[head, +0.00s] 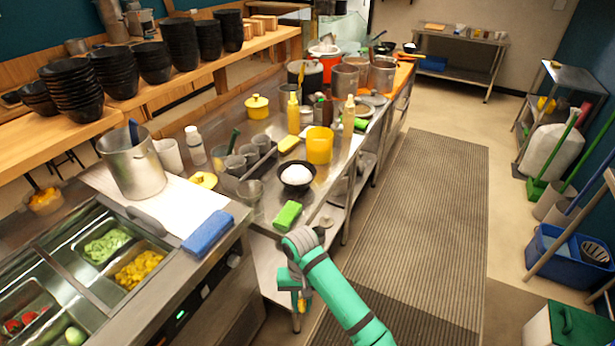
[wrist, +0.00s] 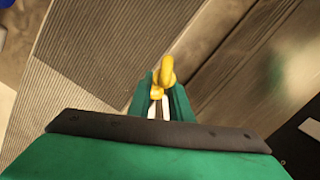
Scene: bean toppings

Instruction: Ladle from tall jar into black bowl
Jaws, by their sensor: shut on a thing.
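A black bowl (head: 283,184) with a white mound in it, which looks like rice, stands on the steel counter in the head view. A tall steel jar (head: 139,174) with a blue handle sticking out stands to the left on a white board. I cannot tell if this is the task's tall jar. My gripper (head: 303,303) is low in front of the counter edge. In the wrist view my gripper (wrist: 159,108) is shut on a yellow hooked piece (wrist: 167,70), perhaps the ladle's handle. The rest of that piece is hidden.
A green sponge (head: 288,215) lies at the counter's front edge, and a blue block (head: 207,232) lies on the nearer counter. A yellow container (head: 319,146) stands behind the bowl. Stacked black bowls (head: 75,88) line the shelf. The matted floor (head: 430,200) to the right is clear.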

